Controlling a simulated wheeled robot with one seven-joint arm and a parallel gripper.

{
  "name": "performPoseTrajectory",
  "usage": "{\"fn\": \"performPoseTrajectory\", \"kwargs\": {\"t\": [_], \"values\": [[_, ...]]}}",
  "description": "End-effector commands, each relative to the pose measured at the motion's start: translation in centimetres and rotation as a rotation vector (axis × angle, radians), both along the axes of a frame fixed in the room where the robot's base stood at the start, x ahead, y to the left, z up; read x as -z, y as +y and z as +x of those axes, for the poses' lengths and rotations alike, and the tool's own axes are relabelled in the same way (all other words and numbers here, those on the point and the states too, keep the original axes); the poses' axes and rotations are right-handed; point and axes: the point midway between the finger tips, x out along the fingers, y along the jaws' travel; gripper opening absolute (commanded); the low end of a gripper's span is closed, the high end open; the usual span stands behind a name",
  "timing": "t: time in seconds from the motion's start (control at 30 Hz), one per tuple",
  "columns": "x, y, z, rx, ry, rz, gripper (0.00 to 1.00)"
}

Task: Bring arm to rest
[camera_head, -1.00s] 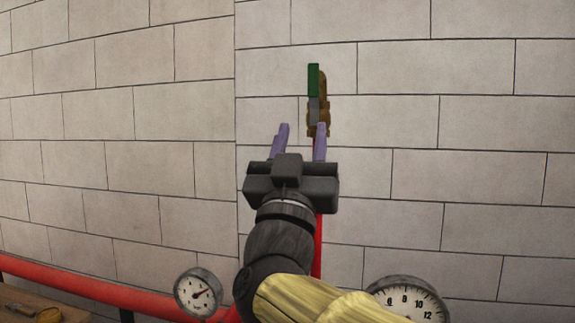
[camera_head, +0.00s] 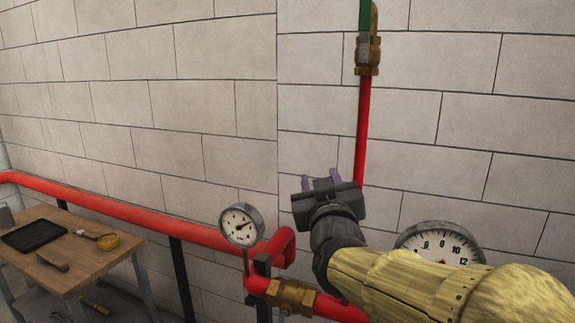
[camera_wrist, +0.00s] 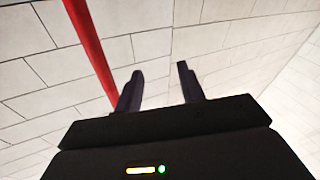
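My gripper (camera_head: 320,177) is in the middle of the head view, in front of the block wall and left of the red vertical pipe. Its two purple fingers stand apart with nothing between them. In the wrist view my gripper (camera_wrist: 158,75) also shows open and empty, facing the wall, with the red pipe (camera_wrist: 92,45) to the left of the fingers. My arm reaches in from the lower right of the head view.
A brass valve with a green handle (camera_head: 366,50) tops the red vertical pipe (camera_head: 362,130). Two gauges (camera_head: 241,225) (camera_head: 439,244) and a brass fitting (camera_head: 291,296) sit low. A wooden table (camera_head: 85,265) with tools stands at lower left, by a horizontal red pipe (camera_head: 140,215).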

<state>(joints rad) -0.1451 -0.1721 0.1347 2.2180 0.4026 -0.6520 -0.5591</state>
Motion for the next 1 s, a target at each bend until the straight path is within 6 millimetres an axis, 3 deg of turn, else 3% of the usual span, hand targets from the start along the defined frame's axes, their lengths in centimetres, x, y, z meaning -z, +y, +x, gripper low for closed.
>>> {"fn": "performPoseTrajectory", "kwargs": {"t": [0.03, 0.13, 0.27, 0.37, 0.5, 0.6, 0.7, 1.0], "values": [[3.0, -0.4, 0.5, -0.017, 0.11, 0.001, 0.39], [9.1, -1.2, 0.3, -0.04, 0.33, 0.017, 0.39], [16.7, -2.7, -1.6, -0.038, 0.621, 0.051, 0.39], [22.1, -4.2, -4.4, -0.012, 0.847, 0.082, 0.39], [28.2, -6.4, -9.9, 0.058, 1.159, 0.128, 0.39], [30.9, -7.7, -13.7, 0.118, 1.339, 0.155, 0.39], [32.2, -8.5, -16.2, 0.159, 1.445, 0.17, 0.39], [32.6, -8.7, -17.0, 0.172, 1.478, 0.174, 0.39]]}}
